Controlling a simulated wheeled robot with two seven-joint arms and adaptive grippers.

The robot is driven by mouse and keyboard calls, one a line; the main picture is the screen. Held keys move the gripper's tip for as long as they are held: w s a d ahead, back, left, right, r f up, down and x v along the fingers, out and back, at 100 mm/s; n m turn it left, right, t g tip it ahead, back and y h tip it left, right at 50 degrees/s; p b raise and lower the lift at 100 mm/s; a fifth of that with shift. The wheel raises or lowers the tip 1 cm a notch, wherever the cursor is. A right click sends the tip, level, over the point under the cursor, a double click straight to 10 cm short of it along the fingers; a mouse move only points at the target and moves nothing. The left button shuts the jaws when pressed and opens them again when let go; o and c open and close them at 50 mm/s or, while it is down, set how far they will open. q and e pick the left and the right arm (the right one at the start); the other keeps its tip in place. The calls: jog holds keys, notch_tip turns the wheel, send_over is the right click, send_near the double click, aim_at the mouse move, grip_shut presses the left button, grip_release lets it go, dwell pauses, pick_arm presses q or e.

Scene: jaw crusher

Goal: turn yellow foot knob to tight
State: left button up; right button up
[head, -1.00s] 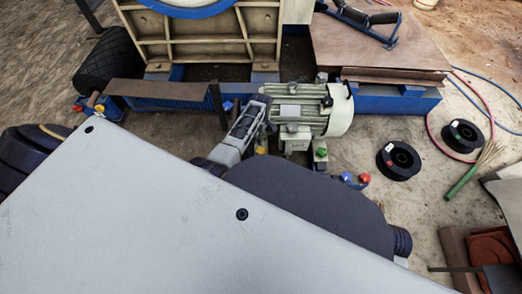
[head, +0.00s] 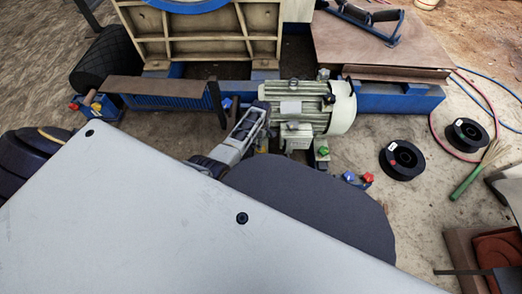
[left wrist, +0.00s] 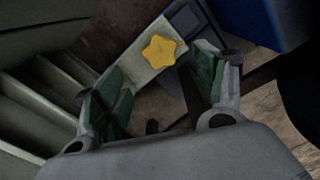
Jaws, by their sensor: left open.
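The yellow star-shaped foot knob (left wrist: 160,50) sits on a pale plate in the left wrist view. My left gripper (left wrist: 160,70) is open, with one green-padded finger on each side of the knob's near side. I cannot tell whether either finger touches it. In the head view my left gripper (head: 254,116) is beside the left end of the pale green motor (head: 310,108). My right gripper is not in view.
A green knob (head: 323,151) is at the motor's right foot. Blue and red knobs (head: 367,178) stand nearer me. The blue frame (head: 400,101) runs behind the motor. Black spools (head: 402,160) and hoses lie on the floor at right.

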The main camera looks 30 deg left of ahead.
pick_arm(q)
jog(key=shift+f+b, duration=0.35)
jog(key=shift+f, duration=0.4)
jog(key=shift+f+b, duration=2.05)
jog(key=shift+f, duration=1)
jog(key=shift+f+b, duration=0.4)
jog(key=shift+f, duration=0.15)
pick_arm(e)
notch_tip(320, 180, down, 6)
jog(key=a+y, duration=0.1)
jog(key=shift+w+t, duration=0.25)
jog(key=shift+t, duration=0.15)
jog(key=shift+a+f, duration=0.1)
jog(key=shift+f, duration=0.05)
pick_arm(q)
jog(key=c, duration=1)
jog(key=shift+c, duration=0.2)
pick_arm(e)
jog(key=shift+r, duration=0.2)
